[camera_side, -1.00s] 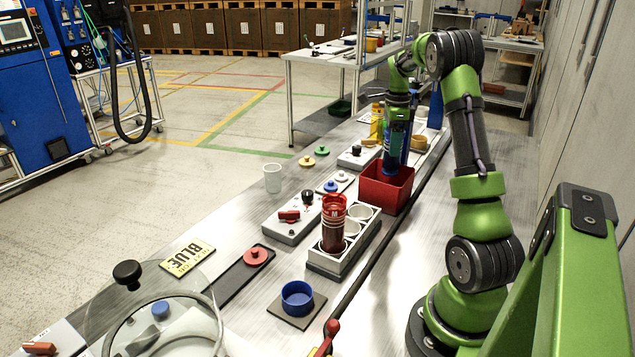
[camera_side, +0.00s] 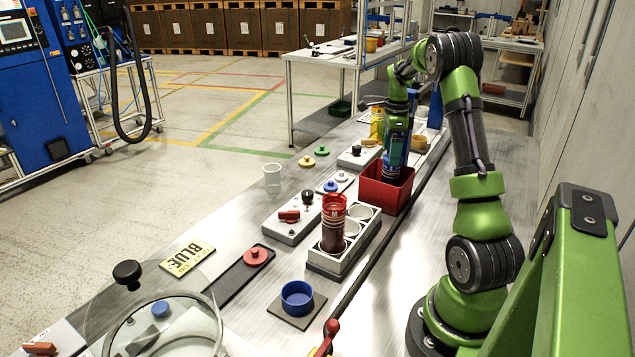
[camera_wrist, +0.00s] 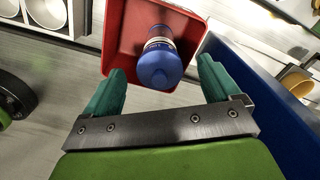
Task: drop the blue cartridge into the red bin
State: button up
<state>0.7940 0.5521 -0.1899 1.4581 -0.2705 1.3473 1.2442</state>
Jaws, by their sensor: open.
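The blue cartridge (camera_wrist: 161,64) is in the red bin (camera_wrist: 118,50), seen end-on between my fingers in the wrist view, with a clear gap on both sides. In the side view the red bin (camera_side: 372,193) stands on the bench, and the cartridge (camera_side: 393,165) stands up above its rim, partly hidden by my gripper. My gripper (camera_wrist: 160,88) is open above the bin, its two green fingers spread apart. In the side view my gripper (camera_side: 397,140) is over the bin. Whether the cartridge touches the bin floor cannot be told.
A grey rack (camera_side: 318,262) holding a red cartridge (camera_side: 333,225) stands left of the bin. A blue block (camera_wrist: 245,95) is close right of the bin in the wrist view. Yellow containers (camera_side: 376,122) stand behind. A blue cup (camera_side: 297,298) sits at the front.

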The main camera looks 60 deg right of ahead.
jog(key=shift+r, duration=0.1)
notch_tip(320, 180, up, 17)
dwell(0.4)
jog(key=w+a+f+n+t, duration=0.2)
jog(key=a+n, duration=0.7)
jog(key=a, duration=0.2)
jog(key=w+a+f+n+t, duration=0.1)
jog(key=a+f+n+t, duration=0.1)
jog(key=a+n, duration=0.75)
jog(key=s+a+f+n+t+y, duration=0.1)
jog(key=s+a+n, duration=0.3)
jog(key=a, duration=0.6)
jog(key=s+a+f+n+t+y, duration=0.1)
jog(key=s+a+n+t, duration=0.1)
jog(key=a, duration=0.9)
jog(key=shift+s+n, duration=0.85)
jog(key=shift+s, duration=0.25)
